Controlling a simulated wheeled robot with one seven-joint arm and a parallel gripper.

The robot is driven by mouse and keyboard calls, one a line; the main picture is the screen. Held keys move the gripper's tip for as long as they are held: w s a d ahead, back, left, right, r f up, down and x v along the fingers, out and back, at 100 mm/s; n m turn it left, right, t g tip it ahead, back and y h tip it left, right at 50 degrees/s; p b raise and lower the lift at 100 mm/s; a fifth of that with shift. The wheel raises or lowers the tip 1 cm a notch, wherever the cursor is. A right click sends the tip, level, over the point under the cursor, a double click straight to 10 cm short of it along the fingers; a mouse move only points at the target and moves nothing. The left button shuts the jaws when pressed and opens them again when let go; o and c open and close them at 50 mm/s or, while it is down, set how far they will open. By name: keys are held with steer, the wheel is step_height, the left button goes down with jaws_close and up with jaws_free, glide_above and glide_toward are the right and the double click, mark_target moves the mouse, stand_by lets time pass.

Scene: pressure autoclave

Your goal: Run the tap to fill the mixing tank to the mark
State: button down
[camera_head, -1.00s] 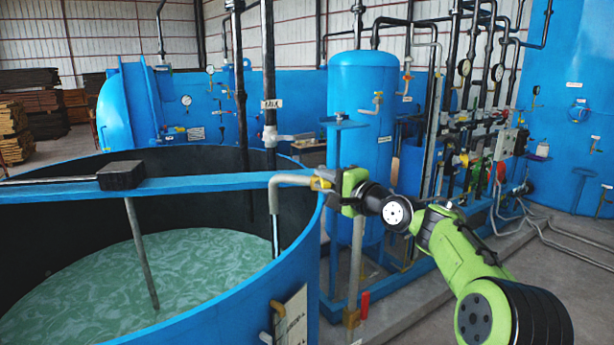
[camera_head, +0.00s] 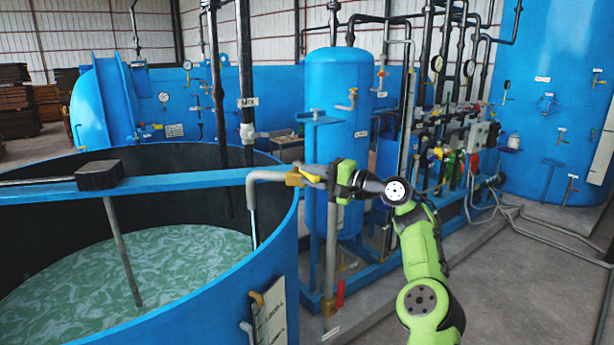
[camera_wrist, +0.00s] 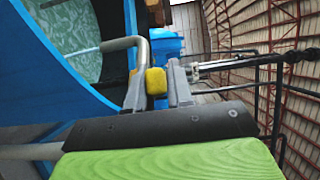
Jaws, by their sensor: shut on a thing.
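The mixing tank (camera_head: 205,300) is a large open blue tank at the left in the head view, holding pale green liquid (camera_head: 180,265) well below the rim. A grey bent spout (camera_head: 268,177) enters over its right rim and points down inside. The tap's yellow handle (camera_head: 309,174) sits at the spout's outer end; it also shows in the wrist view (camera_wrist: 156,82). My gripper (camera_head: 328,179) is at the tap. In the wrist view its fingers (camera_wrist: 157,88) are shut on the yellow handle. A white plate (camera_head: 272,318) is on the tank's outer wall; I cannot make out a mark.
A blue beam (camera_head: 150,181) with a dark box (camera_head: 100,176) and a rod crosses the tank top. A blue pressure vessel (camera_head: 336,90) and dense piping stand behind my arm. A red-handled valve (camera_head: 340,292) is low by the tank. Open floor (camera_head: 520,270) lies at the right.

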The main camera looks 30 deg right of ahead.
stand_by(0.3)
steer(key=c, duration=1.1)
jaws_free()
steer(key=shift+w, duration=0.1)
steer(key=b+v, duration=0.2)
steer(key=v, duration=1.3)
steer(key=shift+s+d+f+b, duration=0.1)
steer(key=shift+s+d+b, duration=0.1)
steer(key=shift+s+b, duration=0.15)
steer(key=shift+w, duration=0.1)
